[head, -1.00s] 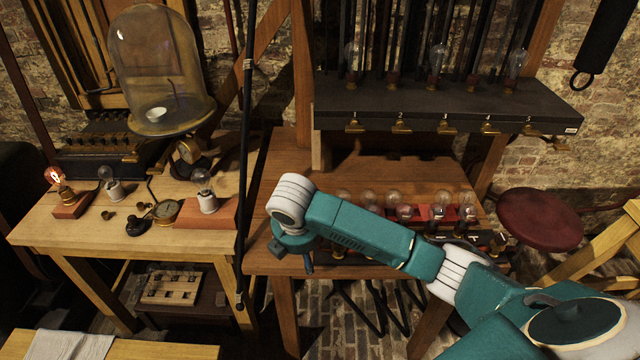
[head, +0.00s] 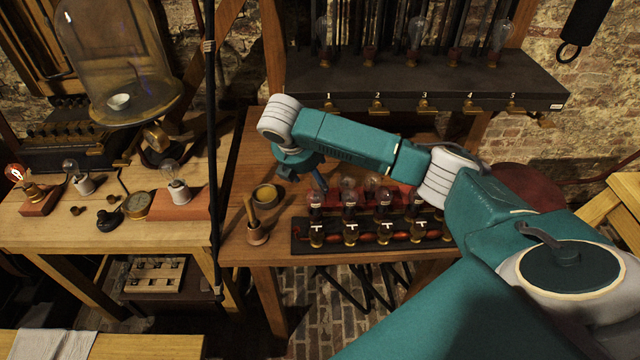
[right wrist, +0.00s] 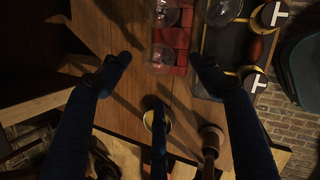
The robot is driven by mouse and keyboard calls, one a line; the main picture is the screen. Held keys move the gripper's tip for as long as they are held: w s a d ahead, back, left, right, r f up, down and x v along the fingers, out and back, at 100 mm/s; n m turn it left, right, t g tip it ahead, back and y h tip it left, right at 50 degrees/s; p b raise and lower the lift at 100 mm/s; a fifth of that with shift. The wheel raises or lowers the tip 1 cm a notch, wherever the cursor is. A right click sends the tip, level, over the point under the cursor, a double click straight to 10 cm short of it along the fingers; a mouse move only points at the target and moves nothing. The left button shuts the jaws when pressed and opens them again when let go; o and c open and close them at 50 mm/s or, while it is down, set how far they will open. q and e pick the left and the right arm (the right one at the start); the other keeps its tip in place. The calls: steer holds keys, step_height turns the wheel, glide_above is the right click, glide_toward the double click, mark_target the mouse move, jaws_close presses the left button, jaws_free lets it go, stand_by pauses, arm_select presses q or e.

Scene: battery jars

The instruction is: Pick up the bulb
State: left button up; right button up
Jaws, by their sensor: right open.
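Several clear glass bulbs (head: 348,186) stand in a red rack on the middle wooden table in the head view. More bulbs (head: 316,200) stand in front of them at a dark battery tray. My right gripper (head: 302,180) is over the table just left of the red rack, partly hidden by its own arm. In the right wrist view, my right gripper (right wrist: 160,68) is open with fingers spread. A clear bulb (right wrist: 163,57) by the red rack (right wrist: 181,66) shows between the fingertips, seemingly untouched; depth is hard to tell. My left gripper is out of view.
A dark shelf (head: 430,85) overhangs the back. A glass dome (head: 115,60) is at left.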

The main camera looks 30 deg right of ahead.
steer(key=shift+p+x, duration=0.4)
steer(key=shift+x, duration=2.6)
steer(key=shift+c, duration=0.5)
steer(key=c, duration=0.9)
